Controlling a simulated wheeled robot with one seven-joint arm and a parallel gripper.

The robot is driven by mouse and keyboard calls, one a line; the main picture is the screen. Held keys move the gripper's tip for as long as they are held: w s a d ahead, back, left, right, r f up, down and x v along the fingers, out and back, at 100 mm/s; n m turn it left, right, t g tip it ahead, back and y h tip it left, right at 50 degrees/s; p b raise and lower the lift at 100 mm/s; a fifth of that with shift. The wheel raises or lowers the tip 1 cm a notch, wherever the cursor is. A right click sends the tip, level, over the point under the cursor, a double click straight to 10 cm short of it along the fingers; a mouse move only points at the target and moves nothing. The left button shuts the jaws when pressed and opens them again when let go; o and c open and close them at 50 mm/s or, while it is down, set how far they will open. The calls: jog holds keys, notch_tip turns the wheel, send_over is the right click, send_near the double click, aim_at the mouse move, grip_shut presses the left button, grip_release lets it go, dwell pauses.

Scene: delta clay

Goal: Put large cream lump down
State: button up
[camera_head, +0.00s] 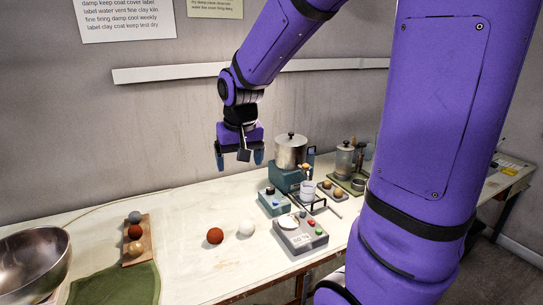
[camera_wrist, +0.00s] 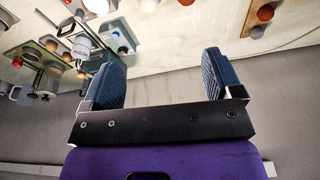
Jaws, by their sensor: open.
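The large cream lump (camera_head: 246,228) rests on the pale table, just right of a red-brown lump (camera_head: 215,236), with a small gap between them. In the wrist view the cream lump (camera_wrist: 148,5) is at the top edge, partly cut off. My gripper (camera_head: 240,158) is raised well above the table, behind the lumps in the head view, with its fingers pointing down. Its two blue pads stand wide apart in the wrist view (camera_wrist: 165,80), with nothing between them. It is open and empty, apart from the lump.
A wooden board (camera_head: 148,245) with several small lumps and a green cloth (camera_head: 118,287) lie left, near a steel bowl (camera_head: 32,262). A scale (camera_head: 300,236), a blue-grey box (camera_head: 273,203) and a metal pot (camera_head: 291,150) crowd the right. The table's front middle is clear.

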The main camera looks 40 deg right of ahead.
jog(key=s+a+r+n+t, duration=0.1)
jog(key=s+a+r+n, duration=0.1)
jog(key=s, duration=0.7)
jog(key=s+a+r+n+t, duration=0.2)
jog(key=s+a+r, duration=0.1)
jog(key=s+r, duration=0.3)
jog(key=s, duration=0.2)
jog(key=shift+s+a+r+y, duration=0.35)
jog(key=shift+a+y, duration=0.05)
